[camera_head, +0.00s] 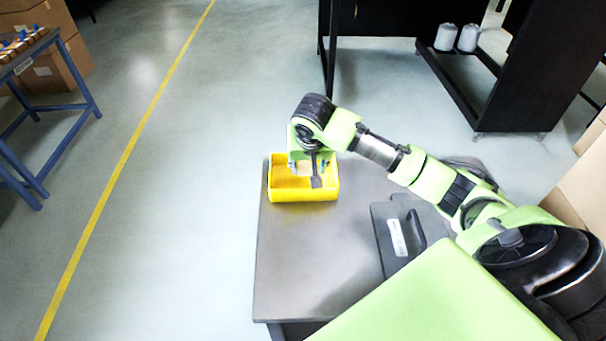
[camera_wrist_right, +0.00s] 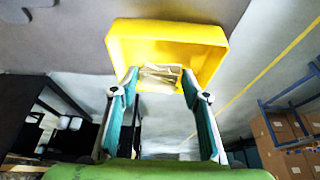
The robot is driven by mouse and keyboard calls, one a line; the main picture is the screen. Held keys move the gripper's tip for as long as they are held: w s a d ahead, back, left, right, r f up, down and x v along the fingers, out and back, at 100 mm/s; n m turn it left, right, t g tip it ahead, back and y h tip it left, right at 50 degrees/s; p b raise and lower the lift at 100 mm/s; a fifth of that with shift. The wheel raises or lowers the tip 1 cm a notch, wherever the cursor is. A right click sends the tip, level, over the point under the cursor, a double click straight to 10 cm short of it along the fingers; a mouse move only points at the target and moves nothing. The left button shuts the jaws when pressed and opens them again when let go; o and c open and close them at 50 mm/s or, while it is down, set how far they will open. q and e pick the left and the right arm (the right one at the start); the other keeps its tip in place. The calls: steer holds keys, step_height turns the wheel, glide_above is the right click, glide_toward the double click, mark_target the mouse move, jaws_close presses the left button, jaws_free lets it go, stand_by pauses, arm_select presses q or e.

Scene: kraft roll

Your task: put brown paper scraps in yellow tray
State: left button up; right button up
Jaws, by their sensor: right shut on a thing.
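The yellow tray (camera_head: 304,194) sits at the far left corner of the grey table, and its rim and wall also show in the right wrist view (camera_wrist_right: 165,32). My right gripper (camera_head: 306,172) points down over the tray. In the right wrist view its fingertips (camera_wrist_right: 159,76) are closed on a crumpled pale brown paper scrap (camera_wrist_right: 160,78), which appears within the tray's outline. I cannot tell whether the scrap touches the tray floor. My left gripper is out of view.
A dark flat case with a handle (camera_head: 396,236) lies on the grey table (camera_head: 300,265), under my right arm. The table's front left is clear. A blue-framed bench (camera_head: 40,130) stands far left, and a black rack with white spools (camera_head: 446,37) stands behind.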

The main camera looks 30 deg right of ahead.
mark_target(304, 168)
steer(key=w+f, duration=0.2)
steer(key=w+d+f, duration=0.1)
steer(key=w+f, duration=0.1)
steer(key=f, duration=0.1)
steer(key=shift+d, duration=0.15)
steer(key=shift+w+d+f, duration=0.2)
steer(key=shift+w+f, duration=0.35)
steer(key=shift+f, duration=0.05)
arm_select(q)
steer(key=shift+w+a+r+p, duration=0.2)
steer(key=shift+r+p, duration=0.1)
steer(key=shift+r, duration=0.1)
arm_select(e)
steer(key=shift+s+f, duration=0.1)
steer(key=shift+f, duration=1.4)
steer(key=shift+f, duration=0.1)
steer(key=o, duration=0.8)
steer(key=v, duration=1.2)
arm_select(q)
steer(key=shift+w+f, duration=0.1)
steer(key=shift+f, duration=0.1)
